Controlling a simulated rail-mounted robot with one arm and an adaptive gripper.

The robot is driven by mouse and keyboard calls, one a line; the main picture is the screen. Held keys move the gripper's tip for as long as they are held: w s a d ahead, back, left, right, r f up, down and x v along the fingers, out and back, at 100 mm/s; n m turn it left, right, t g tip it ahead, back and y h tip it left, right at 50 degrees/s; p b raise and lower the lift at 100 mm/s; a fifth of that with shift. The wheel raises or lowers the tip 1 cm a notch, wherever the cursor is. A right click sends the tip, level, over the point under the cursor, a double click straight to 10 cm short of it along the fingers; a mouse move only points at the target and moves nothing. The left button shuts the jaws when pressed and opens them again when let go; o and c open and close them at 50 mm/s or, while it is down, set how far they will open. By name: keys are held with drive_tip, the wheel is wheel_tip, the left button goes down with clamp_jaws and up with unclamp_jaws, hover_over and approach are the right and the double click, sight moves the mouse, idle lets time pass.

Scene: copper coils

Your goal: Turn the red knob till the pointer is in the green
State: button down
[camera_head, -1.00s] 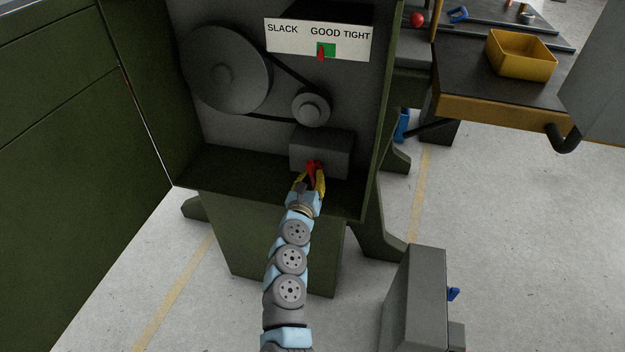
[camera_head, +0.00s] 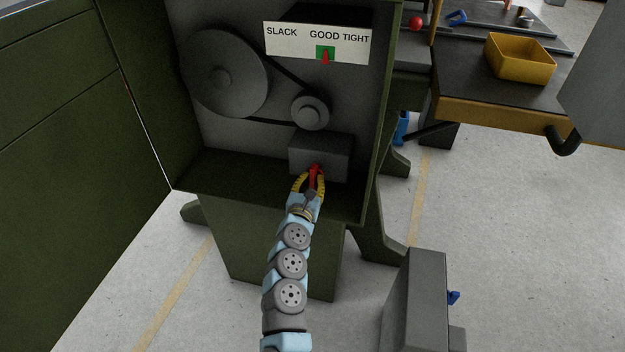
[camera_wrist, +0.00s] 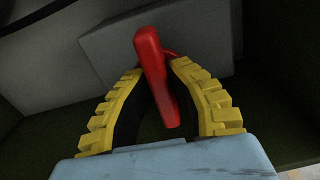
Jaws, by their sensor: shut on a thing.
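The red knob (camera_head: 315,173) sits on the front of a grey block (camera_head: 337,153) inside the green machine. In the wrist view the knob's long red bar (camera_wrist: 152,62) lies between the two yellow fingers, tilted a little. My gripper (camera_head: 314,178) is shut on it; the tips hold the bar near the block, and it also shows in the wrist view (camera_wrist: 155,72). The white gauge plate (camera_head: 287,45) reads SLACK, GOOD, TIGHT. Its red pointer (camera_head: 326,58) stands in front of the green patch (camera_head: 320,49), around the middle of the patch.
A large grey pulley (camera_head: 225,75) and a small pulley (camera_head: 309,111) with a black belt sit above the block. A dark bench (camera_head: 482,84) with a yellow bin (camera_head: 519,60) stands at the right. A grey box (camera_head: 415,300) stands on the floor at lower right.

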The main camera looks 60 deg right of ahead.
drive_tip(key=shift+f, duration=0.2)
drive_tip(key=c, duration=1)
unclamp_jaws()
drive_tip(key=shift+r, duration=0.1)
drive_tip(key=v, duration=1.2)
